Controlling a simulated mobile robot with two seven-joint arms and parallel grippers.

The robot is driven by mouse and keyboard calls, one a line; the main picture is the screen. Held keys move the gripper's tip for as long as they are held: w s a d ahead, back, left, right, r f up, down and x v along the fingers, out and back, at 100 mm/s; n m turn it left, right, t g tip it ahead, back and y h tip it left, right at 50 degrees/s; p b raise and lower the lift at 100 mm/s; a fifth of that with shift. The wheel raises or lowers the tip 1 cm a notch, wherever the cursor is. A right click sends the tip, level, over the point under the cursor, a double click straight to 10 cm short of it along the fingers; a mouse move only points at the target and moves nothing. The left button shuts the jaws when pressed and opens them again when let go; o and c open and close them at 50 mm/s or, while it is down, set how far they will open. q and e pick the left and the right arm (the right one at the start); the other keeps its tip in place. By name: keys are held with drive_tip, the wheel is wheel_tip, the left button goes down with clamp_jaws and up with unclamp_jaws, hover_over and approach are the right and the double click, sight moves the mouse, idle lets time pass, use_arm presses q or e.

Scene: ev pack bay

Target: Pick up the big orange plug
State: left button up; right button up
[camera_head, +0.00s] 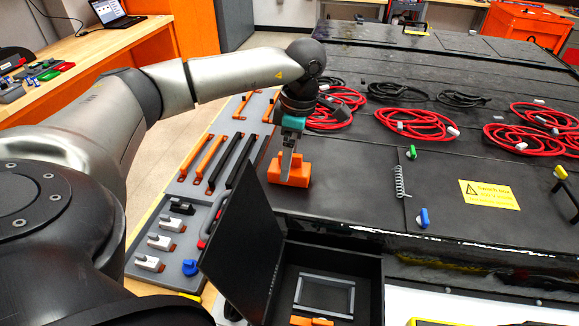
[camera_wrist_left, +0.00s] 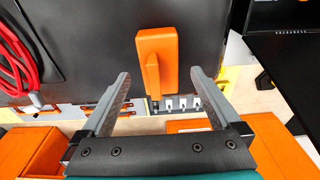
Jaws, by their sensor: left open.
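The big orange plug (camera_head: 290,171) stands on the dark pack cover near its left edge, a block with a raised grip. My left gripper (camera_head: 288,160) points down at it in the head view, its fingers overlapping the plug's upper part. In the left wrist view the plug (camera_wrist_left: 157,55) lies ahead of the open fingers of my left gripper (camera_wrist_left: 158,78), roughly centred between them. I see no finger clearly touching it, and the exact gap is hard to judge. My right gripper is not in view.
A grey tool tray (camera_head: 182,190) with orange and black handles lies at left. An open black case (camera_head: 330,254) stands in front.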

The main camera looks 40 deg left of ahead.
use_arm(q)
drive_tip(key=shift+f, duration=0.55)
drive_tip(key=shift+r, duration=0.1)
clamp_jaws()
